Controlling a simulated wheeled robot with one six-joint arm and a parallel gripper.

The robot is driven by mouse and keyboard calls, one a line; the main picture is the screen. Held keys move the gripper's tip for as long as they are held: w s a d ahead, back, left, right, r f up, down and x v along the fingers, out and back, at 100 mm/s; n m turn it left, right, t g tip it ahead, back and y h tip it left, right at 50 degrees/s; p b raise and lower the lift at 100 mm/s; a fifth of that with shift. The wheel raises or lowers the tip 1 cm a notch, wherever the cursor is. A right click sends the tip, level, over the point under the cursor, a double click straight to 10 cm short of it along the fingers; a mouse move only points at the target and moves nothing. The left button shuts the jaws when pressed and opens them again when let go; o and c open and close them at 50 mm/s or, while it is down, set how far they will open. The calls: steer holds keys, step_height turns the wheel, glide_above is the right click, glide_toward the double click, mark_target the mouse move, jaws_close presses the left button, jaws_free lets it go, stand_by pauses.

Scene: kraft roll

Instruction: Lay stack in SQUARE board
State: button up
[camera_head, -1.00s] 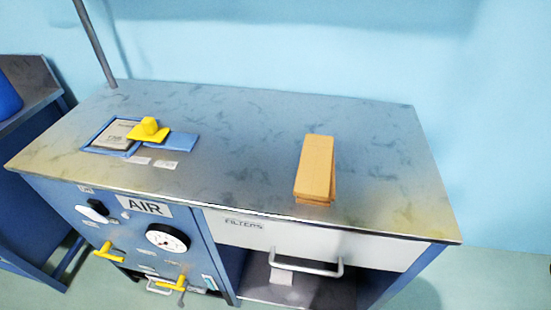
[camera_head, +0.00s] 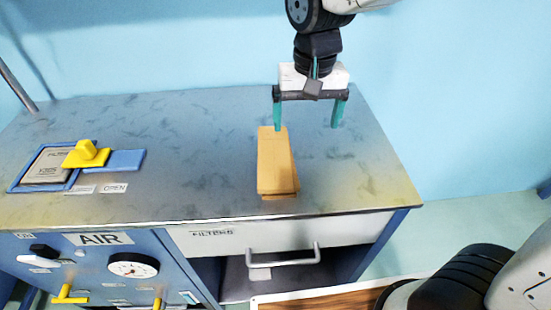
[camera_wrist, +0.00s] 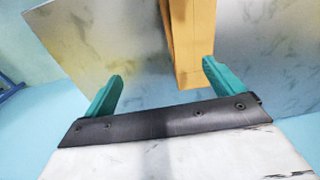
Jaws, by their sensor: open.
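A tan stack (camera_head: 275,163) of flat, long pieces lies on the grey bench top (camera_head: 215,140), right of its middle. Its layers are slightly out of line at the near end. My gripper (camera_head: 308,118) is open and empty, with green fingers pointing down near the far end of the stack. In the head view its left finger overlaps the stack's far end; I cannot tell whether they touch. The wrist view shows the stack (camera_wrist: 190,40) beyond the fingers, nearer the right one. I see no board marked SQUARE.
A blue-framed recess (camera_head: 68,184) with a yellow-handled slide (camera_head: 86,154) sits at the bench's left, near a label reading OPEN. A drawer (camera_head: 280,233) with a handle is below the front edge. A brown wooden surface (camera_head: 320,299) shows low at front. The bench middle is clear.

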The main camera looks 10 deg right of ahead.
glide_above(275, 152)
step_height(275, 152, down, 4)
steer(key=shift+r, duration=0.15)
steer(key=shift+a+f, duration=0.15)
steer(key=shift+f, duration=0.2)
steer(key=f, duration=0.7)
steer(key=shift+s+d+f, duration=0.1)
steer(key=shift+d+f, duration=0.1)
steer(key=c, duration=1.4)
steer(key=shift+o, duration=0.2)
steer(key=shift+r, duration=0.1)
